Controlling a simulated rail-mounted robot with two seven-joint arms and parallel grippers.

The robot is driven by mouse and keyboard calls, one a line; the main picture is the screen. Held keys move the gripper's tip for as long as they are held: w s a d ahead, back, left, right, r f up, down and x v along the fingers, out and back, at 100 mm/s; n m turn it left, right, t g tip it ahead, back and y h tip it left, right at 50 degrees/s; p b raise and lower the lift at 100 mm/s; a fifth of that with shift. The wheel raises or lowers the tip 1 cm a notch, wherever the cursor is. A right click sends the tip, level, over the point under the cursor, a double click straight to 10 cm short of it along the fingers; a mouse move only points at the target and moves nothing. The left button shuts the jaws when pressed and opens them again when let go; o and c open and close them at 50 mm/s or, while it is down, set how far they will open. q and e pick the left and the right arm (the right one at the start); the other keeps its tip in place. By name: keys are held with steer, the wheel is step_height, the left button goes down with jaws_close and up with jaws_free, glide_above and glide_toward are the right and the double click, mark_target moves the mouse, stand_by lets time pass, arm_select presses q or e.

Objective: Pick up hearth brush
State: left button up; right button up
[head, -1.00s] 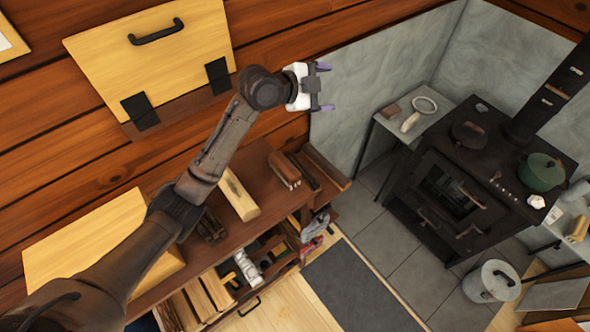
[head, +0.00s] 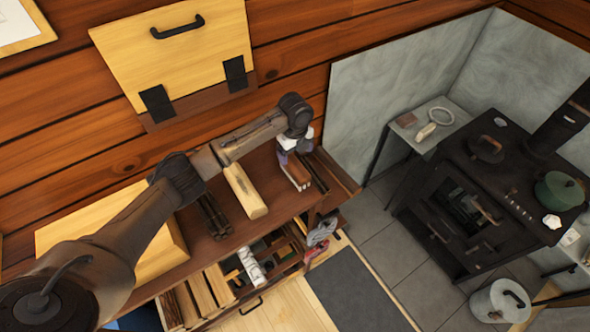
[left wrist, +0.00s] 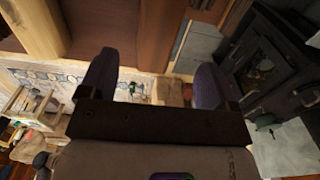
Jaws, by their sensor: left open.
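A reddish-brown block-like thing with pale edges (head: 297,172) lies on the dark wooden cabinet top, near its right end. It may be the hearth brush, but I cannot tell for sure. My left gripper (head: 287,153) is pointing down just above and beside it, with its fingers partly hidden by the wrist. In the left wrist view, the two dark fingers (left wrist: 155,85) stand apart with nothing clearly held. A brown block shape shows between them, and I cannot tell what it is. My right gripper is not in view.
A pale wooden log (head: 245,192) and dark sticks (head: 213,215) lie left on the cabinet top (head: 283,208). The wood wall is close behind. A small side table (head: 407,130) carries a ring-ended pale-handled thing (head: 428,130). A black stove (head: 465,200) stands right.

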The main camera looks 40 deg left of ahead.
mark_target(294, 165)
arm_select(q)
step_height(294, 165, down, 2)
steer(key=shift+f, duration=0.1)
steer(key=f+p, duration=0.1)
steer(key=f, duration=0.3)
steer(key=shift+s, duration=0.2)
steer(key=shift+f, duration=0.6)
steer(key=c, duration=1.1)
steer(key=shift+r, duration=0.15)
steer(key=shift+r, duration=0.65)
steer(key=r, duration=0.3)
steer(key=shift+d+b, duration=0.25)
steer(key=shift+b, duration=0.1)
steer(key=d+r, duration=0.2)
steer(key=d, duration=0.1)
steer(key=d+r, duration=0.2)
steer(key=d, duration=0.2)
steer(key=d+r+b, duration=0.1)
steer(key=d+r, duration=0.1)
steer(key=d, duration=0.2)
steer(key=shift+w+d+r, duration=0.1)
steer(key=shift+d+r, duration=0.05)
steer(key=shift+r, duration=0.1)
